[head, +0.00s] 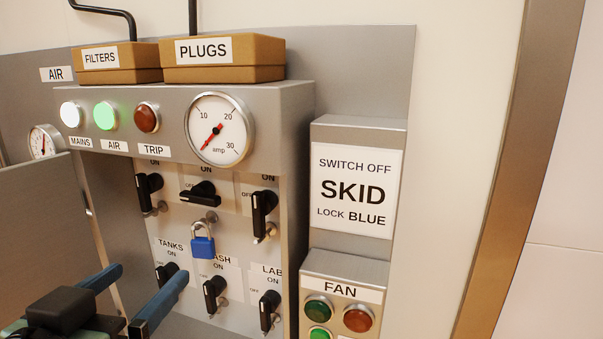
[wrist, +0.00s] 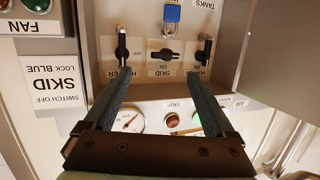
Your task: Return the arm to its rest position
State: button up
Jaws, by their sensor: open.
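My gripper (head: 150,272) is at the lower left of the head view, in front of the switch panel, its two blue-grey fingers apart with nothing between them. It also shows in the wrist view (wrist: 158,82), where the scene is upside down. A blue padlock (head: 202,243) hangs by its shackle on the panel just below the middle upper switch (head: 200,194); it also shows in the wrist view (wrist: 172,12). That switch handle lies sideways and is labelled SKID in the wrist view. The padlock is apart from my fingers.
An open cabinet door (head: 35,210) stands at the left, close to my arm. Boxes marked FILTERS (head: 118,63) and PLUGS (head: 222,59) sit on the cabinet top. A SKID notice (head: 352,190) and a FAN button box (head: 340,290) are at the right.

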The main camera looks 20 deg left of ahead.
jog(key=w+d+r+t, duration=0.2)
jog(key=w+d+r, duration=0.3)
jog(key=w+r, duration=0.1)
jog(key=s+d+r+m+t+h, duration=0.1)
jog(key=s+d+r+t, duration=0.2)
jog(key=d+r, duration=0.6)
jog(key=s+d+r+m+t+h, duration=0.1)
jog(key=s+d+r+t+h, duration=0.1)
jog(key=d+r+t, duration=0.5)
jog(key=s+d+r, duration=0.1)
jog(key=d+r, duration=0.1)
jog(key=d, duration=0.2)
jog(key=shift+d+r, duration=0.15)
jog(key=shift+d, duration=0.1)
jog(key=shift+w, duration=0.1)
